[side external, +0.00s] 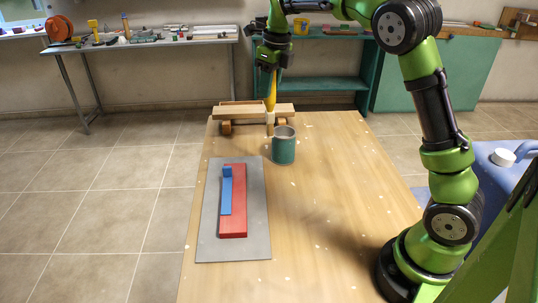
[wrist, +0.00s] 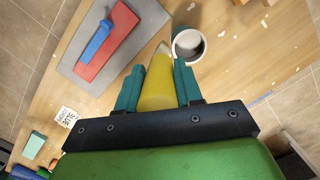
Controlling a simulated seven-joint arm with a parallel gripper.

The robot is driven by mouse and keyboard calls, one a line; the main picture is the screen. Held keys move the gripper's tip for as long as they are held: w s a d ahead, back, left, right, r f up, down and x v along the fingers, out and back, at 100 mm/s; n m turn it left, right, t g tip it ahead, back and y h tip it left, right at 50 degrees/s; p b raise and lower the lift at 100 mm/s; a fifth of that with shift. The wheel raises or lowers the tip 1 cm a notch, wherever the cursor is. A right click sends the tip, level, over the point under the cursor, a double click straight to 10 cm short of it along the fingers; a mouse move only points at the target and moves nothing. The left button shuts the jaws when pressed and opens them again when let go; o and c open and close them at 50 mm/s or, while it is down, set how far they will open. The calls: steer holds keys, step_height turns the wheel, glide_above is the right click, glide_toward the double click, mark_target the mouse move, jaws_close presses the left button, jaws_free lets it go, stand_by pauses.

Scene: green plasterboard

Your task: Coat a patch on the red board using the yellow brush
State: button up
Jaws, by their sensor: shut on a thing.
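My gripper (side external: 270,65) is shut on the yellow brush (side external: 271,92), which hangs bristles down at the far end of the table. In the wrist view the brush (wrist: 158,82) sits between the teal fingers. The red board (side external: 234,205) lies on a grey plate (side external: 256,236) at the table's left. A blue strip with a raised blue block (side external: 226,190) lies along the red board's left side. A teal can (side external: 284,150) stands just right of and nearer than the brush. In the wrist view the can (wrist: 188,42) shows dark contents.
A wooden rack (side external: 240,112) stands at the table's far edge, behind the brush. The table's right half is clear apart from pale specks. A white label (wrist: 66,117) and a small teal block (wrist: 35,144) show in the wrist view.

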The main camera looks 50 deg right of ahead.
steer(key=s+a+n+g+y, duration=0.1)
steer(key=s+a+n, duration=0.3)
steer(key=a+n, duration=0.5)
steer(key=s+a+n, duration=0.4)
steer(key=a, duration=0.8)
step_height(320, 180, down, 7)
steer(key=n, duration=0.3)
steer(key=shift+s+a+g, duration=0.25)
steer(key=shift+s+g, duration=0.15)
steer(key=shift+s, duration=0.05)
steer(key=shift+f, duration=0.9)
steer(key=shift+w+d, duration=0.1)
